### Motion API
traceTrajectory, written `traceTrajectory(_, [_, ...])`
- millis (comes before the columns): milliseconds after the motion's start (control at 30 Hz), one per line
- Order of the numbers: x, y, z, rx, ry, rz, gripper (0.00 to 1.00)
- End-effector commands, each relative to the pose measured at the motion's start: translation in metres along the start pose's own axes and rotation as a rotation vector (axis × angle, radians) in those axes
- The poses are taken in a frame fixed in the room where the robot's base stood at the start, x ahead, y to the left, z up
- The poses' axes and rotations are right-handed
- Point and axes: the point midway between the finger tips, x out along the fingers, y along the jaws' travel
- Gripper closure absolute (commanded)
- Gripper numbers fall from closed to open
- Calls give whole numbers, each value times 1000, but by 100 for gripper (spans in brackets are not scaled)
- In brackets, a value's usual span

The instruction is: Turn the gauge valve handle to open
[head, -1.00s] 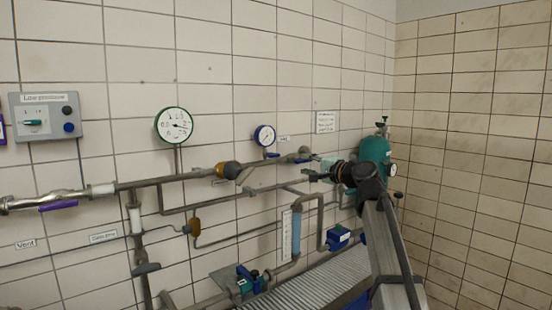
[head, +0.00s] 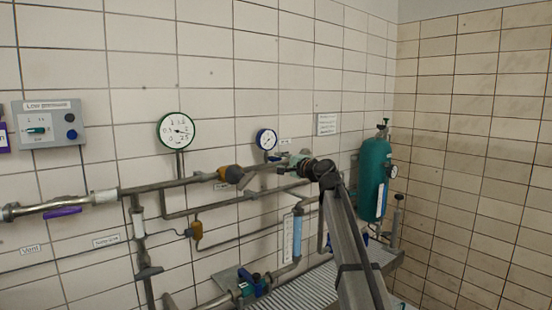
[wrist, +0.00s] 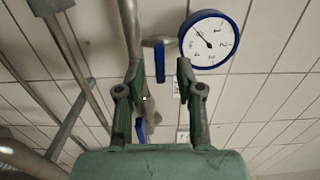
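A small gauge with a blue rim (head: 267,140) stands on the pipe on the wall, and it shows large at the upper right of the wrist view (wrist: 208,40). A blue valve handle (wrist: 160,62) sits beside its stem, ahead of the gap between my fingertips. In the head view a small blue piece (head: 273,158) shows just below the gauge. My gripper (wrist: 160,68) is open and empty, its fingers spread. In the head view my gripper (head: 294,160) is just right of the gauge, partly hidden by my wrist. I cannot tell whether a finger touches the handle.
A grey pipe (wrist: 130,28) runs close by the left finger. A second blue handle (wrist: 141,130) shows between the fingers. A larger green-rimmed gauge (head: 176,131) and a yellow-grey fitting (head: 230,174) are to the left. A green cylinder (head: 373,172) stands to the right.

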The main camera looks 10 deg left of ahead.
Motion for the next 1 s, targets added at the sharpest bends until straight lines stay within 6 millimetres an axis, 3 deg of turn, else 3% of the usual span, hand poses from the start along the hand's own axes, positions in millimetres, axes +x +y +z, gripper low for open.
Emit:
traceTrajectory(200, [26, -2, -1, 0, 0, 0, 64])
traceTrajectory(600, [32, 0, 0, -1, 1, 0, 64])
traceTrajectory(633, [32, 0, 0, -1, 1, 0, 67])
traceTrajectory(733, [32, 0, 0, -1, 1, 0, 100])
traceTrajectory(1000, [32, 0, 0, -4, 1, 0, 100])
